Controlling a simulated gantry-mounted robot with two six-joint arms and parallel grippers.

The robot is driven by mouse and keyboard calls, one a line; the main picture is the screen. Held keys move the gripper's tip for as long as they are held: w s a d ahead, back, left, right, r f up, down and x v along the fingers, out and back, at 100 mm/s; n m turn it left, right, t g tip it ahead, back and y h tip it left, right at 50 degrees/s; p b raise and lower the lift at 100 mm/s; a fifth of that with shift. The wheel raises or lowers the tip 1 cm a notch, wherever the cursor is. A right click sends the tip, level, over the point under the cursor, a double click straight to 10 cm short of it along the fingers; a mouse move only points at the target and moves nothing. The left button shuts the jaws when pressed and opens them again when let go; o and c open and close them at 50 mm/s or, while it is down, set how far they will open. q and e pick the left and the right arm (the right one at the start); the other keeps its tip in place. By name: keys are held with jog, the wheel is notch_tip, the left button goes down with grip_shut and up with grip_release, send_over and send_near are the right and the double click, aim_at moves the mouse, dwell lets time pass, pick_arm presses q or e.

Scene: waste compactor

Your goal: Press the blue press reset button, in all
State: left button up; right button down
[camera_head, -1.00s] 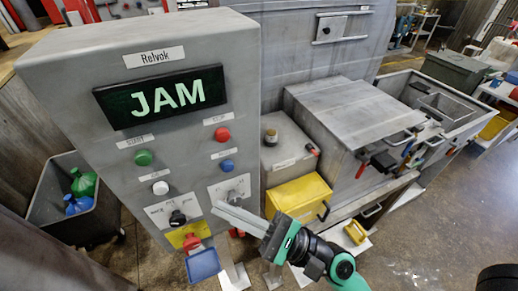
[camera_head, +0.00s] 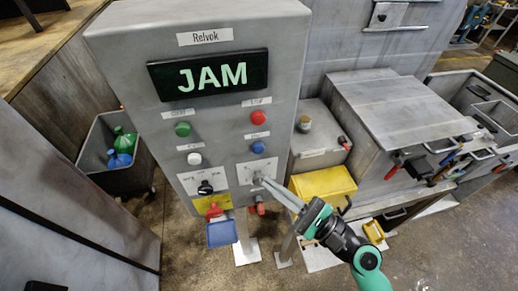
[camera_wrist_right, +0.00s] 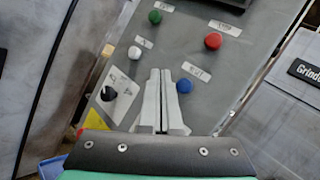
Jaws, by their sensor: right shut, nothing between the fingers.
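The blue button (camera_head: 258,147) is on the front of the grey control panel (camera_head: 222,118), below the red button (camera_head: 258,117) and right of the white button (camera_head: 194,158). In the right wrist view the blue button (camera_wrist_right: 184,86) lies just right of the fingertips. My right gripper (camera_head: 264,180) is shut and empty, its tips in front of the lower panel, below the blue button. Whether the tips touch the panel I cannot tell. The display (camera_head: 208,74) reads JAM. My left gripper is not in view.
A green button (camera_head: 183,129) and a black selector knob (camera_head: 205,188) share the panel. A red part with a blue tag (camera_head: 221,233) hangs below. A yellow box (camera_head: 323,184) stands right of the panel, and a grey bin (camera_head: 116,160) stands left.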

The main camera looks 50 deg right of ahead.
aim_at(258, 149)
jog(key=shift+w+d, duration=0.55)
jog(key=shift+w, duration=0.25)
jog(key=shift+w+d, duration=0.55)
jog(key=shift+w, duration=0.2)
jog(key=shift+w+d, duration=0.55)
jog(key=shift+w, duration=0.25)
jog(key=shift+w+d, duration=0.1)
jog(key=shift+w+d, duration=0.15)
jog(key=shift+w, duration=0.1)
jog(key=shift+w+d, duration=0.3)
jog(key=shift+w, duration=0.05)
dwell(1.0)
jog(key=shift+s+a, duration=0.55)
jog(key=shift+s, duration=0.15)
jog(key=shift+s, duration=0.1)
